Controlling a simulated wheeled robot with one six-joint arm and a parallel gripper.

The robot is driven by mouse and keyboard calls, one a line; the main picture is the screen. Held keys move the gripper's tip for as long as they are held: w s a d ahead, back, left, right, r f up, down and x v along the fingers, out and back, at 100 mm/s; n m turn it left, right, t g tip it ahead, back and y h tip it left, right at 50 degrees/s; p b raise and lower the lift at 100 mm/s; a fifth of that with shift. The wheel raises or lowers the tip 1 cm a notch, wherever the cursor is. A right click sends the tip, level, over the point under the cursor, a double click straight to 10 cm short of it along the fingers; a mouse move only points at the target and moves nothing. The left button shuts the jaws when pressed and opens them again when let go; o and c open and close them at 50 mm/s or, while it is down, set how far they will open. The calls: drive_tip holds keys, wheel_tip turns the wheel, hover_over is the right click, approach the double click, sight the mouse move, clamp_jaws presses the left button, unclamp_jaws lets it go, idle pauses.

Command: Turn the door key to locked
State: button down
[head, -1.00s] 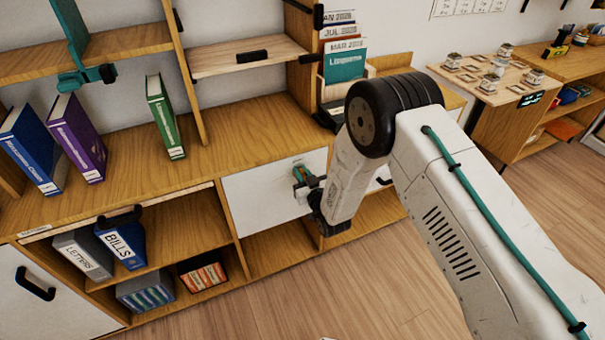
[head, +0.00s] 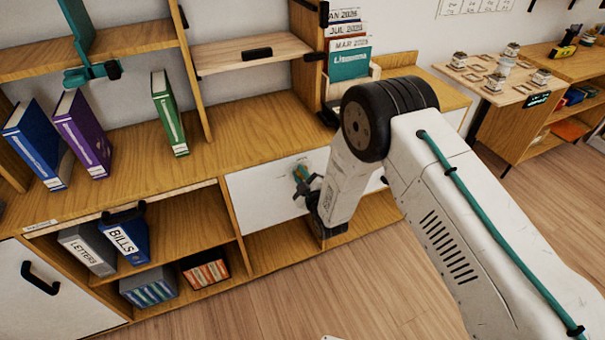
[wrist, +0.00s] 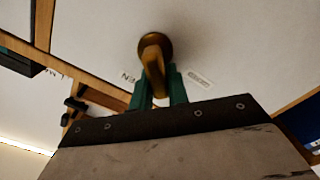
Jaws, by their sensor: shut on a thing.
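The brass door key (wrist: 153,56) shows in the wrist view, standing out from a round brass fitting on the white door (head: 262,194). My gripper (wrist: 159,90) has its teal fingers on either side of the key's near end, shut on it. In the head view my gripper (head: 302,178) is at the door's upper right part, and the key itself is too small to make out there. Two small labels are on the door beside the key. One (wrist: 128,77) shows only part of its letters, upside down; the other (wrist: 200,78) is too blurred to read.
Binders stand on the cabinet top, with a green one (head: 168,112) nearest the door. Lower open shelves hold a blue BILLS binder (head: 124,240) and boxes. A box of dated folders (head: 348,65) stands behind my arm.

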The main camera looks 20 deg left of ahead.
drive_tip(key=n, duration=0.2)
drive_tip(key=f+n, duration=0.1)
drive_tip(key=n, duration=0.1)
drive_tip(key=shift+s+a+n, duration=0.15)
drive_tip(key=shift+a+n, duration=0.05)
drive_tip(key=shift+n, duration=0.1)
drive_tip(key=shift+f+n, duration=0.2)
drive_tip(key=shift+n, duration=0.75)
drive_tip(key=shift+f+n, duration=0.2)
drive_tip(key=shift+n, duration=0.75)
drive_tip(key=c, duration=1.4)
unclamp_jaws()
drive_tip(key=shift+o, duration=0.2)
drive_tip(key=v, duration=0.7)
drive_tip(key=shift+s+d, duration=0.25)
drive_tip(key=shift+s, duration=0.1)
